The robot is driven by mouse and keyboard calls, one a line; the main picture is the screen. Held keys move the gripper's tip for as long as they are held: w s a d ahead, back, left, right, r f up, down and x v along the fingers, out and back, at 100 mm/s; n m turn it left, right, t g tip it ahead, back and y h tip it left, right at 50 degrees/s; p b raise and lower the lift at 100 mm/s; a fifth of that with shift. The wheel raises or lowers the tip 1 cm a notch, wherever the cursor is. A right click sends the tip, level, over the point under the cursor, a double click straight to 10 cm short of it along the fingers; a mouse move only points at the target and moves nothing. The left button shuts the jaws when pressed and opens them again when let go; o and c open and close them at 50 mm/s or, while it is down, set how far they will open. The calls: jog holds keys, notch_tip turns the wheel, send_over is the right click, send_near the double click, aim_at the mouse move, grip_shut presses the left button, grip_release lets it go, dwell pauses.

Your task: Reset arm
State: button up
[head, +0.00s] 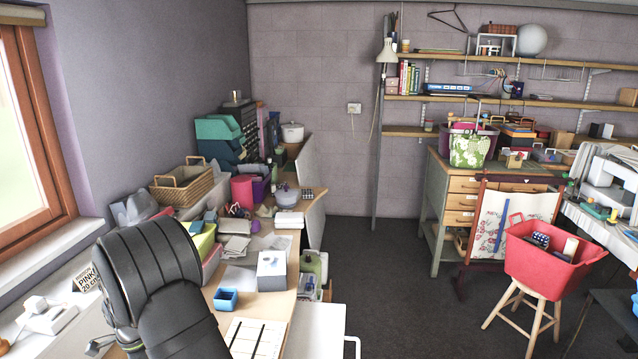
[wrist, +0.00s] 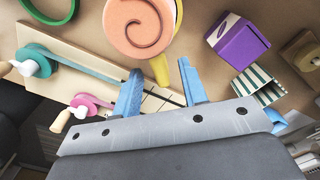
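My gripper (wrist: 159,74) shows in the wrist view, its two blue fingers spread apart. I see nothing clamped between them. A yellow piece (wrist: 160,70) and a round orange piece with a spiral (wrist: 138,25) lie beyond the fingertips; whether they touch the fingers I cannot tell. A pale board (wrist: 95,65) with a teal wheel (wrist: 38,58) and a pink wheel (wrist: 91,106) is at the left. My gripper is not visible in the head view.
A purple box (wrist: 236,40) and a striped box (wrist: 257,86) lie right of the fingers. A red basket (head: 553,262) sits on a stool; dark floor (head: 400,290) between is clear.

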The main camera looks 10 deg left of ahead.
jog(key=shift+r, duration=2.35)
